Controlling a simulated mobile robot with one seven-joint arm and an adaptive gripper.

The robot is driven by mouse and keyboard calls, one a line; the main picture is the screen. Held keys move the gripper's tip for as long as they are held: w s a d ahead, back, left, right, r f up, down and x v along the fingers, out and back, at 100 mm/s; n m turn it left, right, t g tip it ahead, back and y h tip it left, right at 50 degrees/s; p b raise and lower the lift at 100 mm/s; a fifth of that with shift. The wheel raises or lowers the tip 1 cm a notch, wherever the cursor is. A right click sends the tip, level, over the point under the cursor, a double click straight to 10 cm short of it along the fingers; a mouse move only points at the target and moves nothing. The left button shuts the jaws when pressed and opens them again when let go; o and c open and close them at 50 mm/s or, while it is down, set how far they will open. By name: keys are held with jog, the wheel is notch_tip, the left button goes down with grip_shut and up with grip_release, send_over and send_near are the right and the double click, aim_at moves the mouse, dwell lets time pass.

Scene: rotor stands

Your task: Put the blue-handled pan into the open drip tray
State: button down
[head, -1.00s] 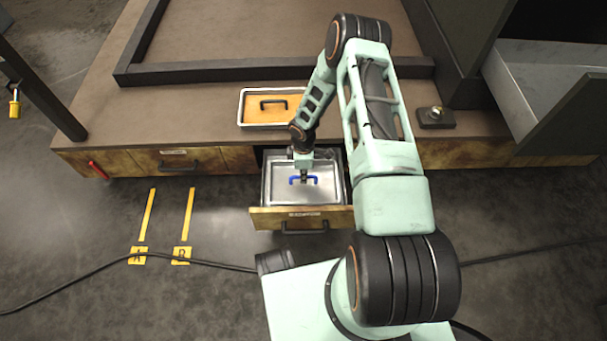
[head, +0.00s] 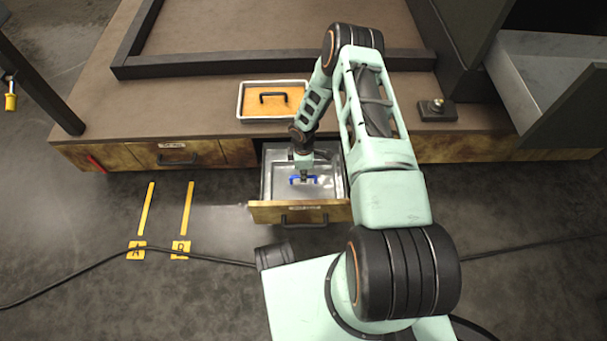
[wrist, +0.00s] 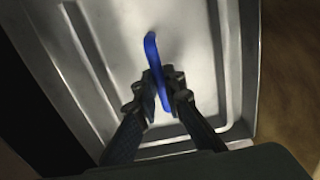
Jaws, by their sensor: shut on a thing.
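The silver pan (head: 277,188) with a blue handle (head: 291,180) is inside the open drip tray, a drawer pulled out below the counter, with a brown-yellow front (head: 268,211). My gripper (head: 304,178) is over the pan and shut on its blue handle. In the wrist view, the fingers of my gripper (wrist: 161,92) grip the bar of the blue handle (wrist: 152,50) above the pan's metal surface (wrist: 105,45). The pan looks level and low between the drawer walls. I cannot tell whether it touches the drawer floor.
A pan with an orange inside and black handle (head: 285,98) stands on the counter (head: 200,105) behind the drawer. Floor strips marked A (head: 137,250) and B (head: 181,249) lie left. A cable crosses the floor.

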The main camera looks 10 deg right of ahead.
jog(key=c, duration=2)
grip_release()
jog(key=shift+o, duration=0.2)
notch_tip(320, 180, up, 12)
